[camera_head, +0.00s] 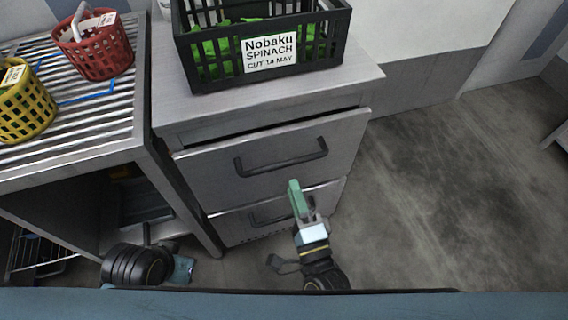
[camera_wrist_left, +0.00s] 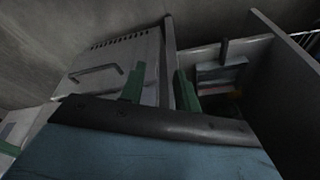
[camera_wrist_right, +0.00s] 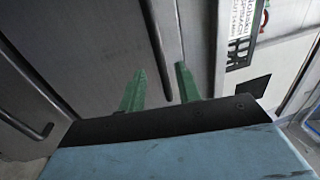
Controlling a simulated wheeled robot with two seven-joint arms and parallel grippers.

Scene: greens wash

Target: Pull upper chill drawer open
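The upper chill drawer (camera_head: 210,167) is a grey metal front with a dark bar handle (camera_head: 282,163). It stands slightly out from the cabinet, with a dark gap along its top edge. My right gripper (camera_head: 297,190) is just below and in front of this handle. In the right wrist view its green fingers (camera_wrist_right: 160,80) are apart and empty, with the upper handle (camera_wrist_right: 156,45) lined up between them; contact is not visible. My left gripper, low at the left by the rack, is partly hidden in the head view; its green fingers (camera_wrist_left: 160,88) are apart and empty.
The lower drawer (camera_head: 232,229) is below, its handle partly hidden by my right gripper. A black spinach crate (camera_head: 212,72) stands on the cabinet. A slatted table with a red basket (camera_head: 95,50) and yellow basket (camera_head: 25,108) is at left. The floor (camera_head: 450,190) at right is clear.

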